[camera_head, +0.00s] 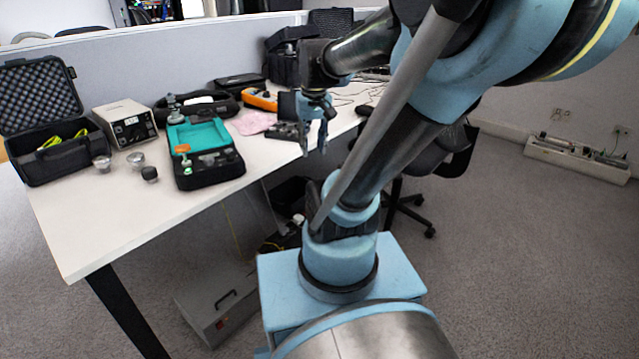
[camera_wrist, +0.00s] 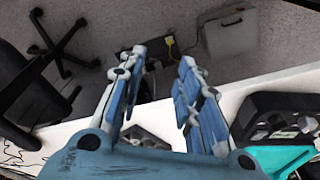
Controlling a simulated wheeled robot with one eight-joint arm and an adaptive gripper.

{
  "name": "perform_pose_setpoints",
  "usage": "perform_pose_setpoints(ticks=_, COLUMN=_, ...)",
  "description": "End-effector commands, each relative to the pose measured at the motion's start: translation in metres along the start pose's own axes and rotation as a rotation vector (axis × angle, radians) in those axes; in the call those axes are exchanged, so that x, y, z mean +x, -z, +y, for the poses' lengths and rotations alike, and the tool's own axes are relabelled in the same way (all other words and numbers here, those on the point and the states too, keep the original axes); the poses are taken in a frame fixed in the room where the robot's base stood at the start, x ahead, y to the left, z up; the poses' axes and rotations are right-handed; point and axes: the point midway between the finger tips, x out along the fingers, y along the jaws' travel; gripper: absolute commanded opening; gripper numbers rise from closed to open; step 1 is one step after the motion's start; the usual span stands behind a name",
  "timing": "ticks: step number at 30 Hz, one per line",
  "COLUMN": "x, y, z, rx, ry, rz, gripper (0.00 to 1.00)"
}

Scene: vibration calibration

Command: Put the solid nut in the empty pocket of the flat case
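A flat black case (camera_head: 212,182) with a teal part lies on the table, with small parts in its near section. It also shows at the right of the wrist view (camera_wrist: 247,115). I cannot make out which pocket is empty. Left of it stand two small silvery pieces (camera_head: 102,163) (camera_head: 136,159) and a small dark one (camera_head: 150,174). Whether one is the solid nut is too small to tell. My gripper (camera_head: 314,149) hangs near the table's right edge, to the right of the case and apart from it. In the wrist view its fingers (camera_wrist: 162,58) are open with nothing between them.
On the white table (camera_head: 110,215) are an open foam-lined box (camera_head: 40,98), a beige instrument (camera_head: 126,122), a pink cloth (camera_head: 252,122), an orange meter (camera_head: 260,99) and a dark tray (camera_head: 284,131) beside my gripper. The table's front left is clear. A chair (camera_head: 430,157) stands right.

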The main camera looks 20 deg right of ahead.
Motion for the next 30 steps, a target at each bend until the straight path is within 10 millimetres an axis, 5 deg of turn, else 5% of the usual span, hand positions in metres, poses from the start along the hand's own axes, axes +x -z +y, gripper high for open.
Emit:
perform_pose_setpoints(ticks=6, x=0.033, y=-0.055, z=-0.002, rx=0.008, ry=-0.001, rz=0.032, gripper=0.32)
perform_pose_setpoints(ticks=12, x=0.059, y=-0.086, z=-0.003, rx=0.013, ry=-0.002, rz=0.053, gripper=0.32)
perform_pose_setpoints(ticks=30, x=0.068, y=-0.096, z=-0.003, rx=0.015, ry=-0.002, rz=0.061, gripper=0.32)
